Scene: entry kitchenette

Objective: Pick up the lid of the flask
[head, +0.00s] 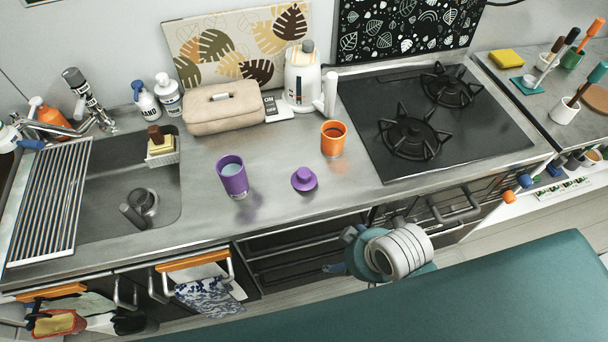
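A purple flask (232,178) stands upright and open on the steel counter, right of the sink. Its pale inside shows through the open top. The purple lid (304,180) lies apart from it on the counter, a little to its right, near the front edge. The lid has a wide brim and a raised round knob on top. Nothing touches the lid. Neither of my grippers can be made out in the head view.
An orange cup (333,139) stands behind and right of the lid. A beige bag (223,107) and a white kettle (302,80) are at the back. The sink (95,210) is left, the black hob (430,120) right. Counter around the lid is clear.

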